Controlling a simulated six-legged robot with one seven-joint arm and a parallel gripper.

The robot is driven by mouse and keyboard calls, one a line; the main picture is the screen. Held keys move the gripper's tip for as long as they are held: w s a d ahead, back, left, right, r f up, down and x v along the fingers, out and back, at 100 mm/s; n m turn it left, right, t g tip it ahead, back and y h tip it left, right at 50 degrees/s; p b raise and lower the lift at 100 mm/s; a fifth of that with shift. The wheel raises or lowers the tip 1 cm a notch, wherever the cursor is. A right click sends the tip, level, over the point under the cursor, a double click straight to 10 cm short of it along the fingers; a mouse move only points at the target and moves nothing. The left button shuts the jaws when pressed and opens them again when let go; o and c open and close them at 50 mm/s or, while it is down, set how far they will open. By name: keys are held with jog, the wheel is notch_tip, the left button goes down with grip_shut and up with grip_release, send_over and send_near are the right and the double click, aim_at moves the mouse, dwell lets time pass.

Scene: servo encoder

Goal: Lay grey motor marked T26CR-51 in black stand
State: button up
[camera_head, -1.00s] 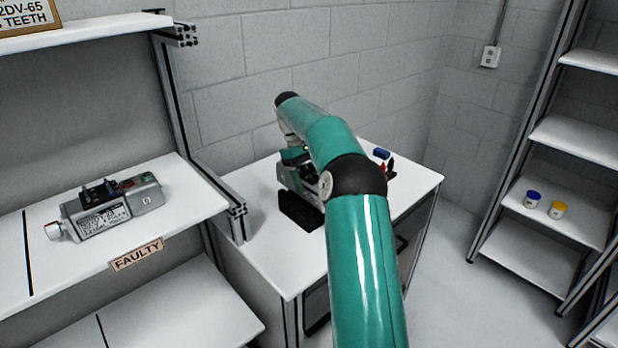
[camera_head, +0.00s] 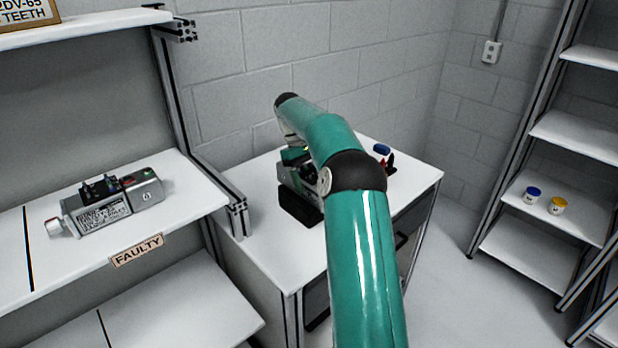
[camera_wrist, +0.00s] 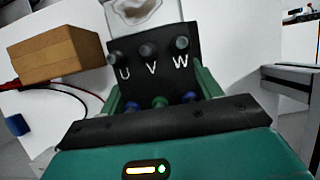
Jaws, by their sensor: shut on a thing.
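My gripper (camera_wrist: 160,98) is shut on a grey motor. In the wrist view its green fingers stand on both sides of the motor's black terminal block (camera_wrist: 148,68), marked U, V and W. In the head view my arm covers part of the motor (camera_head: 291,177), which is at the black stand (camera_head: 299,207) on the white bench. I cannot tell whether it rests in the stand or hangs just above it. The marking T26CR-51 is not readable here.
Another grey motor (camera_head: 108,208) lies on the left shelf, above a FAULTY label (camera_head: 137,250). A brown block (camera_wrist: 55,55) and red and black leads lie near my gripper. Blue and yellow jars (camera_head: 556,205) stand on the right rack. The bench front is clear.

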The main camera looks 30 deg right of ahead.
aim_at(306, 166)
jog(key=shift+f, duration=0.1)
jog(key=o, duration=1.4)
jog(key=shift+o, duration=0.9)
jog(key=shift+f, duration=0.2)
jog(key=shift+v, duration=3.45)
jog(key=shift+w+r, duration=0.15)
jog(key=shift+r, duration=0.2)
